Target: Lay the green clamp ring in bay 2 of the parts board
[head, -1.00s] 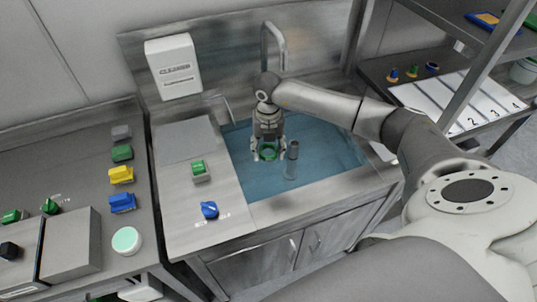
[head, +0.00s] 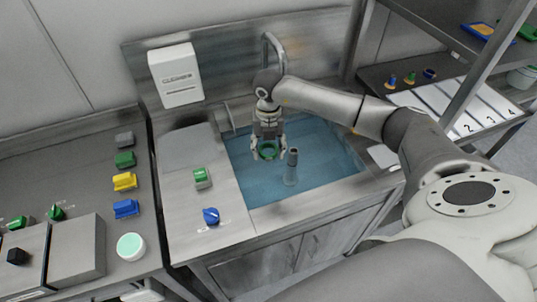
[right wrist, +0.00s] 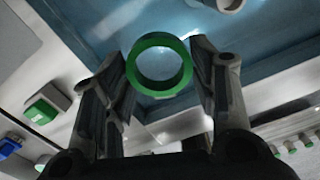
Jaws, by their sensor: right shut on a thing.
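The green clamp ring (head: 267,150) is between the fingers of my right gripper (head: 267,143), above the blue sink basin. In the right wrist view the ring (right wrist: 160,65) sits between both fingertips of the gripper (right wrist: 160,72), which is shut on it. The parts board (head: 470,108) is a white panel with numbered bays on the shelf at the right; the numbers 2, 3 and 4 can be read. Bay 2 is near its front edge. My left gripper is not in view.
A grey cylinder (head: 292,165) stands in the sink basin (head: 320,170), just right of the ring. A faucet (head: 272,50) rises behind. A green-topped block (head: 202,177) and a blue knob (head: 211,216) are on the left counter. A shelf post (head: 490,65) stands before the board.

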